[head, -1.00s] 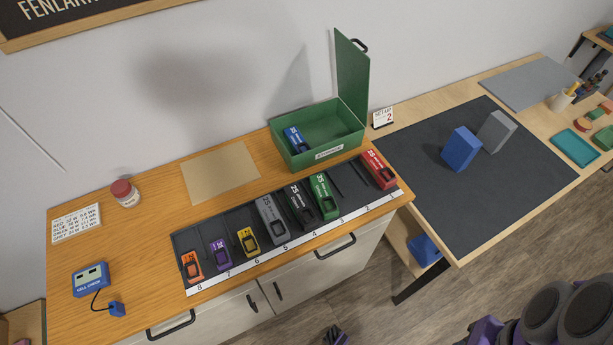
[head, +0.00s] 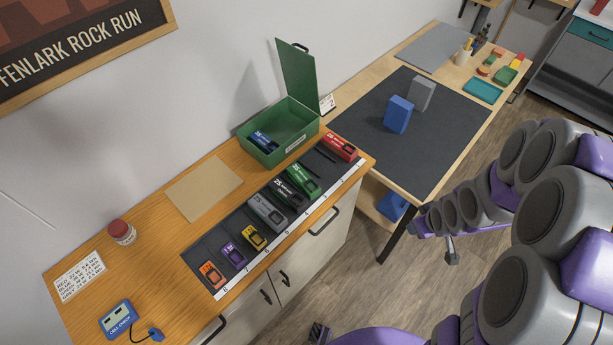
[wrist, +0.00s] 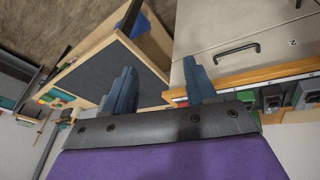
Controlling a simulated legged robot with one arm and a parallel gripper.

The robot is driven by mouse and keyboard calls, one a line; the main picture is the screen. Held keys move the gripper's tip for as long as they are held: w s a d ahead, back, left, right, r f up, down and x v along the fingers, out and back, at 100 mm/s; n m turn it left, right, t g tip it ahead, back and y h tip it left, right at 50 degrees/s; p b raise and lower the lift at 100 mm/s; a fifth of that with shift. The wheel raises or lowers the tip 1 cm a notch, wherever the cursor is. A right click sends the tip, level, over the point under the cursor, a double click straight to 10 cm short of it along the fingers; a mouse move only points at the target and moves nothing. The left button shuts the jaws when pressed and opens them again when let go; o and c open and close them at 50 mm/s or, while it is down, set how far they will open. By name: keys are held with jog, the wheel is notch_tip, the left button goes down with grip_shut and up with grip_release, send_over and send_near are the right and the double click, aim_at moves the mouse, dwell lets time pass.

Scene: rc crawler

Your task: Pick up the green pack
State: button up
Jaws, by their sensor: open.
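The green pack (head: 304,181) lies in a slot of the dark numbered rack (head: 318,157) on the wooden counter, between the red pack (head: 340,148) side and the black pack (head: 288,193). An empty slot shows between green and red. My gripper (wrist: 158,85) is open and empty in the wrist view, its two dark blue fingers apart. It is clear of the packs, with cabinet front and bench beyond it. In the head view the gripper is not clearly shown; only my arm is at right.
The green box (head: 278,143) stands open behind the rack with a blue pack (head: 262,141) inside. Grey, yellow, purple and orange packs fill other slots. A bench with a dark mat (head: 440,115) bears blue and grey blocks. Open floor lies in front of the counter.

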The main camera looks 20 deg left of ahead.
jog(key=w+a+f+n+y+p, duration=0.1)
jog(key=a+f+n+y+p, duration=0.3)
jog(key=a, duration=0.6)
jog(key=m+t+y+b, duration=0.1)
jog(key=t+y+b, duration=0.35)
jog(key=b, duration=0.95)
send_near(308, 183)
jog(key=shift+w+d+f+g+y, duration=0.35)
jog(key=shift+w+f+g+y, duration=0.25)
jog(key=shift+w+g+y, duration=0.3)
jog(key=shift+b+x, duration=0.6)
jog(key=shift+x, duration=0.25)
jog(key=shift+r+b+x, duration=0.15)
jog(key=shift+b+x, duration=0.2)
jog(key=shift+x, duration=0.9)
jog(key=shift+r+b+x, duration=0.1)
jog(key=shift+b+x, duration=0.2)
jog(key=shift+x, duration=1)
jog(key=shift+a, duration=0.1)
jog(key=c, duration=0.9)
